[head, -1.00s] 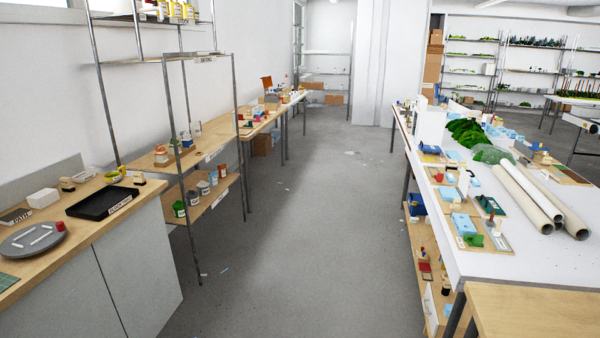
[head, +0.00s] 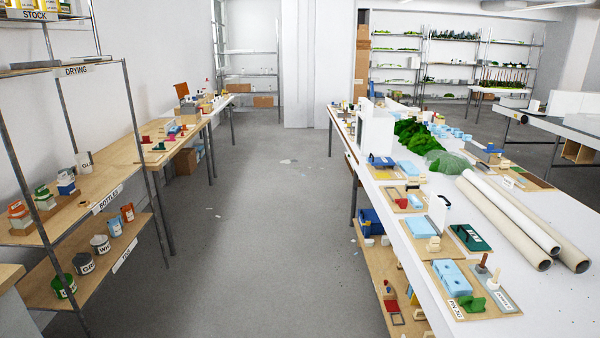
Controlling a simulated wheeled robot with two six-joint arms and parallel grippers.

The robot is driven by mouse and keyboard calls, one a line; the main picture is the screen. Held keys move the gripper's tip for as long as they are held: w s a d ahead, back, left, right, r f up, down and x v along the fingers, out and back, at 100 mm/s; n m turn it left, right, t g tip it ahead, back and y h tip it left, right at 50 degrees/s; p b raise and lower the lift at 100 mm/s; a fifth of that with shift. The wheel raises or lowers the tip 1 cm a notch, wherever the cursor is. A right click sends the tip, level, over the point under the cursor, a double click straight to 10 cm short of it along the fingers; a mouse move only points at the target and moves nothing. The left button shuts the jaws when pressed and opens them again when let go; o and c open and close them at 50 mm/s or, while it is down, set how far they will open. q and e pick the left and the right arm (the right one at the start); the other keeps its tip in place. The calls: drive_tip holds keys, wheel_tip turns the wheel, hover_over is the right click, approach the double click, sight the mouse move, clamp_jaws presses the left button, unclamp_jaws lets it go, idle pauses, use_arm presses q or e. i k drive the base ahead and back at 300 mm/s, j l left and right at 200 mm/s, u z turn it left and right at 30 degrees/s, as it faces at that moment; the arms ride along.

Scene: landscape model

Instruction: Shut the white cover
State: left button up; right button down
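A white upright panel with a dark handle at its top (head: 437,212) stands on the long white table at the right in the head view. It looks like a raised cover, but I cannot tell for certain whether it is hinged. A dark green tray-like piece (head: 470,237) lies just to its right; I cannot tell whether the two are joined. A larger white box-like form (head: 375,132) stands farther back on the same table. Neither of my grippers is in view.
The white table (head: 545,290) carries model boards, green hills (head: 412,130) and long rolls (head: 505,222). A lower wooden shelf (head: 372,275) runs beneath it. Wooden shelves with pots (head: 100,243) stand at the left. The grey floor aisle (head: 260,240) between is clear apart from small scraps.

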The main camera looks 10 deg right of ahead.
sight(437, 210)
drive_tip(key=i+j+u, duration=0.2)
drive_tip(key=i, duration=1.45)
drive_tip(key=l, duration=0.1)
